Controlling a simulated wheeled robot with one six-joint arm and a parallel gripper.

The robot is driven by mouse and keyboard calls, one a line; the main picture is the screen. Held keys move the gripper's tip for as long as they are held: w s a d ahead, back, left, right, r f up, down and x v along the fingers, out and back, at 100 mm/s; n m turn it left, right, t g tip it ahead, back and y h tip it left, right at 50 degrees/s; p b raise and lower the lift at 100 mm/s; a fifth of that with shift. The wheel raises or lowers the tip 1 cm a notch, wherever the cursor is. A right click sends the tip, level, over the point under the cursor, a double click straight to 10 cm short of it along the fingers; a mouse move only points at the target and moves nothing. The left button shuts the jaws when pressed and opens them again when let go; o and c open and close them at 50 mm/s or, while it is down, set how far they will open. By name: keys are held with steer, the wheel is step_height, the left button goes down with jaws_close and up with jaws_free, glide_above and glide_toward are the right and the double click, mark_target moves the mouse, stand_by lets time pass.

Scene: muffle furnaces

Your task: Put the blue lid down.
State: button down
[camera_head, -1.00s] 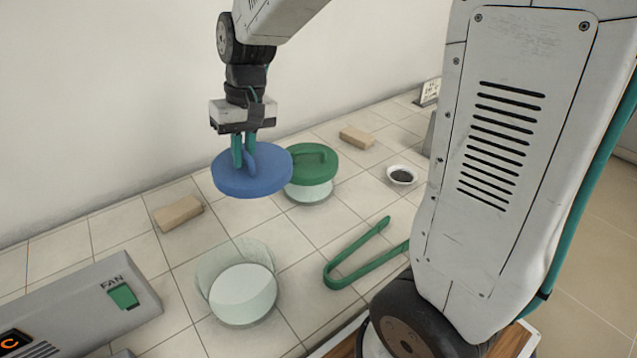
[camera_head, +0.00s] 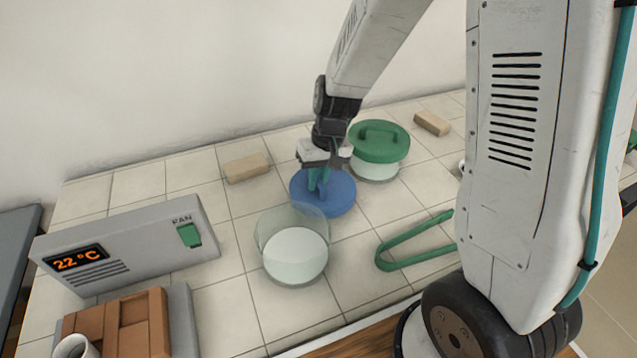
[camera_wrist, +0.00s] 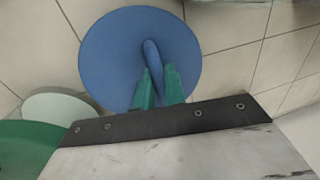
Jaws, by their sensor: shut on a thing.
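The round blue lid (camera_head: 340,199) is level, at or just above the tiled counter, behind the open glass jar and left of the green-lidded jar. I cannot tell whether it touches the tiles. My gripper (camera_head: 319,181) points down and is shut on the lid's handle. In the wrist view the blue lid (camera_wrist: 108,58) lies below the green fingers of my gripper (camera_wrist: 158,85), which close around its upright handle (camera_wrist: 151,58). The open glass jar (camera_head: 295,257) holds white contents, and its rim overlaps the lid's near edge in the head view.
The green-lidded jar (camera_head: 376,168) stands close to the right. Green tongs (camera_head: 402,260) lie at the front right. A tan block (camera_head: 246,168) lies to the left, another (camera_head: 432,123) at the back right. A grey furnace panel (camera_head: 130,247) reading 22 °C is at left.

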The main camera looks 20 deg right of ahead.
steer(key=shift+f, duration=0.8)
steer(key=c, duration=1.5)
jaws_free()
steer(key=shift+o, duration=0.2)
step_height(320, 180, up, 11)
steer(key=d, duration=0.2)
steer(key=s+d+r, duration=0.1)
steer(key=s+r, duration=0.3)
steer(key=s, duration=0.3)
steer(key=s+d+r+h, duration=0.1)
steer(key=s+r, duration=0.3)
steer(key=s, duration=0.4)
steer(key=s+d+r+t+h, duration=0.1)
steer(key=s+r, duration=0.3)
steer(key=s, duration=0.4)
steer(key=shift+s+d+r, duration=0.15)
steer(key=shift+d+r, duration=0.1)
steer(key=shift+r, duration=0.05)
